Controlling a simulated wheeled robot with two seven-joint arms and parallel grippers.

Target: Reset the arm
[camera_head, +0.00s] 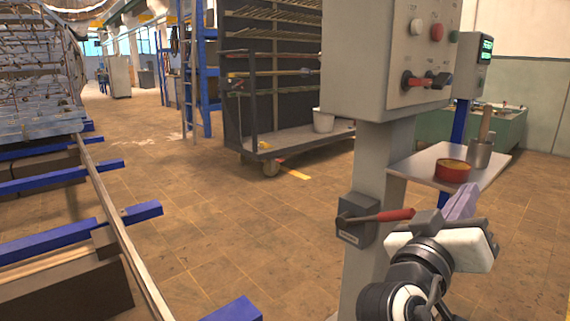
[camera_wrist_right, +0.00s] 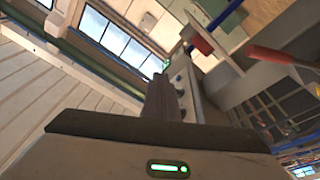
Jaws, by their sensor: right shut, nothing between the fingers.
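My right gripper (camera_head: 468,192) is at the lower right of the head view, pointing up, with its fingers shut and empty. It also shows in the right wrist view (camera_wrist_right: 158,84), where its fingers point up the picture. In the head view it is in front of a grey post with a control box (camera_head: 353,60) on top. A red-handled tool (camera_head: 393,215) sits in a small grey holder (camera_head: 356,232) on the post, just left of the gripper. The handle also shows in the right wrist view (camera_wrist_right: 268,54). My left gripper is out of view.
A small shelf (camera_head: 408,168) right of the post bears a red round tin (camera_head: 452,171) and a metal cup (camera_head: 480,154). Blue-barred racking (camera_head: 60,180) fills the left. The floor between is clear.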

